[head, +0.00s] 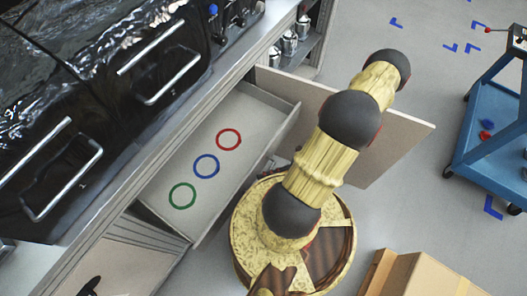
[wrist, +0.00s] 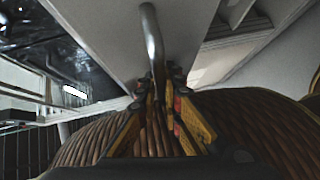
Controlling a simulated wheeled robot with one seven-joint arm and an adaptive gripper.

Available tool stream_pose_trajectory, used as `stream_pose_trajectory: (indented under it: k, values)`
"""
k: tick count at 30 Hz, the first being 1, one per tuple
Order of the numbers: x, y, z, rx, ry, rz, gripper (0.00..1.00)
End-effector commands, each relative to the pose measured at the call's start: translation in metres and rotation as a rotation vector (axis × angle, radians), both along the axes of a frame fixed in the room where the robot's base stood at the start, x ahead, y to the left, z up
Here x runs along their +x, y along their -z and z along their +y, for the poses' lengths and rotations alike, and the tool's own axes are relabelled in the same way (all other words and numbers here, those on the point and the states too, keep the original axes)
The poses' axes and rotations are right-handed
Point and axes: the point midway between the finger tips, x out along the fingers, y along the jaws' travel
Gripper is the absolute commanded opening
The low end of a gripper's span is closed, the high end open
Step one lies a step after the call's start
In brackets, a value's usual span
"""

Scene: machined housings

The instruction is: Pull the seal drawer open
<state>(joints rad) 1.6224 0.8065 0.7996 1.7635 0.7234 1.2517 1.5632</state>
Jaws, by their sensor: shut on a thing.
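The pale drawer (head: 245,112) stands pulled out from the bench in the head view. Inside lie a red ring (head: 229,139), a blue ring (head: 206,166) and a green ring (head: 183,195) in a row. In the wrist view, my gripper (wrist: 160,85) is shut on a round metal bar handle (wrist: 152,35), which runs up from between the fingers. The handle is against a pale drawer front (wrist: 110,30). In the head view, the gripper and the handle are hidden from sight.
A beige panel (head: 400,138) juts out beyond the drawer, behind my arm. A blue cart (head: 485,150) stands at the right and a cardboard box (head: 430,275) at the lower right. Shiny black cases with handles (head: 165,70) lie on the bench. Floor between panel and cart is clear.

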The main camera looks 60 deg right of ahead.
Motion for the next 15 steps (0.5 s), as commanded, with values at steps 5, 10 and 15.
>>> stream_pose_trajectory:
  k: [5, 10, 15]
  values:
    - [-0.0003, 0.0003, -0.0005, 0.000, 0.001, 0.001, 0.00]
    - [-0.0002, 0.0005, -0.0006, 0.000, 0.001, 0.001, 0.00]
    - [-0.0001, 0.0004, -0.0006, 0.000, 0.001, 0.001, 0.14]
